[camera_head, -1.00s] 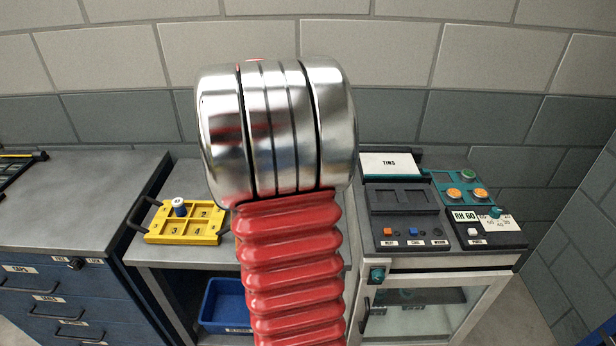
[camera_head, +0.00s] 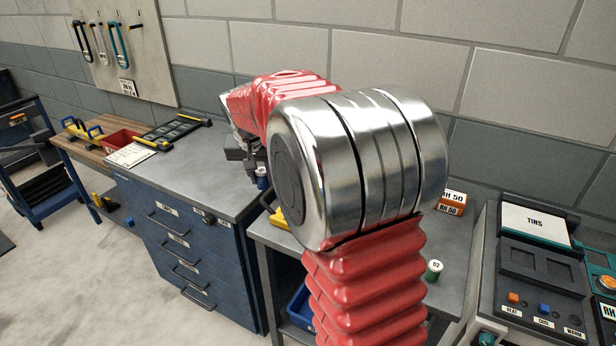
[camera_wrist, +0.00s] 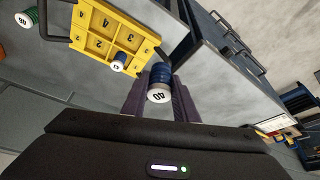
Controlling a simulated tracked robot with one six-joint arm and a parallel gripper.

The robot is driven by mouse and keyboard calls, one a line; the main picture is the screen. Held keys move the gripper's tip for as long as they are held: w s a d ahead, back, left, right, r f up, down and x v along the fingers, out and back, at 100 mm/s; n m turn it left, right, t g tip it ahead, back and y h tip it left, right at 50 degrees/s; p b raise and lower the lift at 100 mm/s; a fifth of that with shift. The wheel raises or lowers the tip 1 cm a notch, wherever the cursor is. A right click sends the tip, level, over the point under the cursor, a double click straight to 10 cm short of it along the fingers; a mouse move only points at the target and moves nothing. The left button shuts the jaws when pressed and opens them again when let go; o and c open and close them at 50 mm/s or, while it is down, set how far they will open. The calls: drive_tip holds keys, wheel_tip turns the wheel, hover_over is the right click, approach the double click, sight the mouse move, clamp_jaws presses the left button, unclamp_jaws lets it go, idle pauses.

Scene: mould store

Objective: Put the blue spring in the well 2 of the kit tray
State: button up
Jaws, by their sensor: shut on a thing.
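My gripper (camera_wrist: 159,78) is shut on the blue spring (camera_wrist: 160,74), a blue cylinder with a white numbered end, in the wrist view. In the head view my gripper (camera_head: 252,163) is behind my arm's metal joint, with the blue spring (camera_head: 262,179) small beneath it. The yellow kit tray (camera_wrist: 127,27) has numbered wells and lies beside the held spring in the wrist picture. Another blue piece with a white end (camera_wrist: 119,63) stands in one of its corner wells. In the head view the kit tray (camera_head: 279,218) is mostly hidden by my arm.
A blue drawer cabinet (camera_head: 185,235) stands left of the tray's bench, with a dark rack (camera_head: 172,133) on top. A control panel (camera_head: 540,275) stands at the far right.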

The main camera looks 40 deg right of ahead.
drive_tip(key=w+a+r+n, duration=0.1)
drive_tip(key=w+a+n, duration=0.1)
drive_tip(key=a, duration=0.6)
drive_tip(key=w+a+n+t+y, duration=0.1)
drive_tip(key=a+n, duration=0.1)
drive_tip(key=a, duration=0.6)
drive_tip(key=shift+w+r, duration=0.35)
drive_tip(key=shift+w, duration=0.05)
drive_tip(key=shift+s+a+y, duration=0.1)
drive_tip(key=shift+a+y, duration=0.05)
drive_tip(key=shift+y, duration=0.15)
